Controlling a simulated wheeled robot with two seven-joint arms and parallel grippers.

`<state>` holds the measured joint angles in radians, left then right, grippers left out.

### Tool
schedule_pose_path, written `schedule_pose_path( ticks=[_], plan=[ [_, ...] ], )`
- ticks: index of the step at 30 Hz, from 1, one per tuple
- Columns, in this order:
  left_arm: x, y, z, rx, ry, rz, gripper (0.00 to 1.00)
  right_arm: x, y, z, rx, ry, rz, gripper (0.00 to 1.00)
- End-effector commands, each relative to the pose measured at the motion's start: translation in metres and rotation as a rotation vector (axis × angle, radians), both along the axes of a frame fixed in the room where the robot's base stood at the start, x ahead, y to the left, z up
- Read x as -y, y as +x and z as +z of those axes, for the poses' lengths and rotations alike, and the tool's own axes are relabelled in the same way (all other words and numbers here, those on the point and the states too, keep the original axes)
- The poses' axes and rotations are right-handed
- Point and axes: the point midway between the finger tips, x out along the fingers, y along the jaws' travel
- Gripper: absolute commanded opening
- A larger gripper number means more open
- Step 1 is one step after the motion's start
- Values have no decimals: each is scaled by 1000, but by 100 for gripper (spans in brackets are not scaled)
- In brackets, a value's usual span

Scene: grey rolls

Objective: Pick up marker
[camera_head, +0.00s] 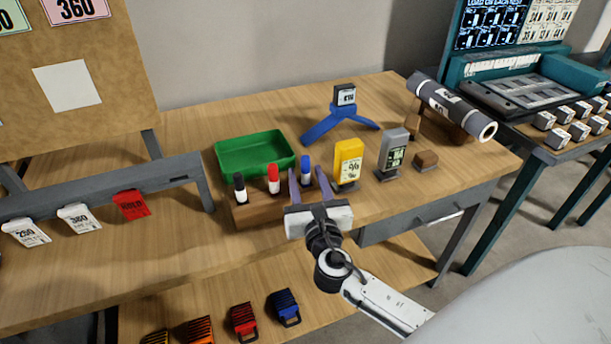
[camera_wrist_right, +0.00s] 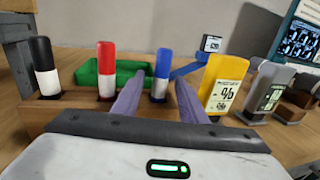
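Three capped markers stand upright in a wooden holder (camera_head: 255,213) near the table's front edge: a black marker (camera_head: 240,187), a red marker (camera_head: 273,179) and a blue marker (camera_head: 306,169). My right gripper (camera_head: 307,175) is open at the holder's right end. In the right wrist view, the open right gripper (camera_wrist_right: 160,88) has one finger on each side of the blue marker (camera_wrist_right: 162,75), with gaps showing beside it. The red marker (camera_wrist_right: 106,70) and black marker (camera_wrist_right: 44,66) are left of the fingers. My left gripper is not in view.
A green tray (camera_head: 255,173) lies behind the holder. A yellow device (camera_head: 347,160) and a grey device (camera_head: 393,152) stand close on the right. A blue stand (camera_head: 325,128) is farther back, and a grey roll (camera_head: 452,106) is at the back right.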

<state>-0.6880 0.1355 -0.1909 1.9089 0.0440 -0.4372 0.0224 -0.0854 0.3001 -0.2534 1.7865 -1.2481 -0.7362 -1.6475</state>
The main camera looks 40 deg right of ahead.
Motion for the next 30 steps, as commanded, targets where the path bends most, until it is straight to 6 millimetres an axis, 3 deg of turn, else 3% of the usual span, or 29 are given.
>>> schedule_pose_path(
  ticks=[3,11,18,26,30],
  plan=[
    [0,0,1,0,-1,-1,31,5,10,1,0,1,-1,39],
    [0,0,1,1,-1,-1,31,5,11,0,0,1,0,37],
    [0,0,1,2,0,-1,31,5,11,0,0,1,0,0],
    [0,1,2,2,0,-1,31,5,11,2,1,2,0,0],
    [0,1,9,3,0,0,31,5,11,19,3,3,0,0]
  ],
)
